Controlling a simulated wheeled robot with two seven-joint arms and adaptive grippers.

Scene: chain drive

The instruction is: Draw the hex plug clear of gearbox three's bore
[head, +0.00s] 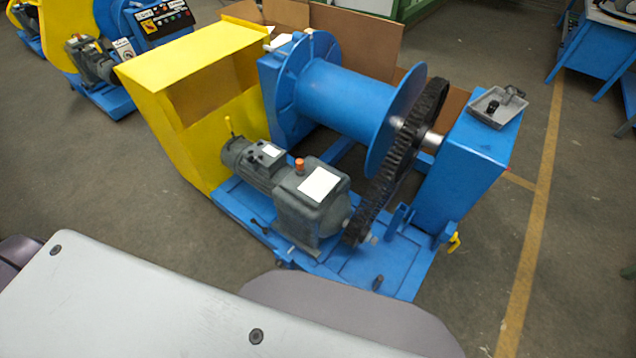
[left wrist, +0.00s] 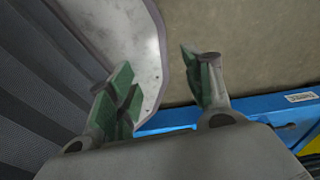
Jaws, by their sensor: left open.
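In the head view, a grey gearbox (head: 308,212) with a blank white label sits on the blue machine base, joined to a grey motor (head: 255,165). A small orange plug-like piece (head: 299,165) stands upright on the gearbox's top. Its shape is too small to tell whether it is hexagonal, and no bore shows. My left gripper (left wrist: 163,85) is open in the left wrist view, with its green-padded fingers apart and nothing between them. Neither gripper shows in the head view.
A blue cable drum (head: 345,95) and a black chain (head: 405,150) stand behind the gearbox. A yellow guard (head: 190,90) is at the left. A grey tray (head: 494,108) with small dark items sits on the blue pedestal (head: 465,165).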

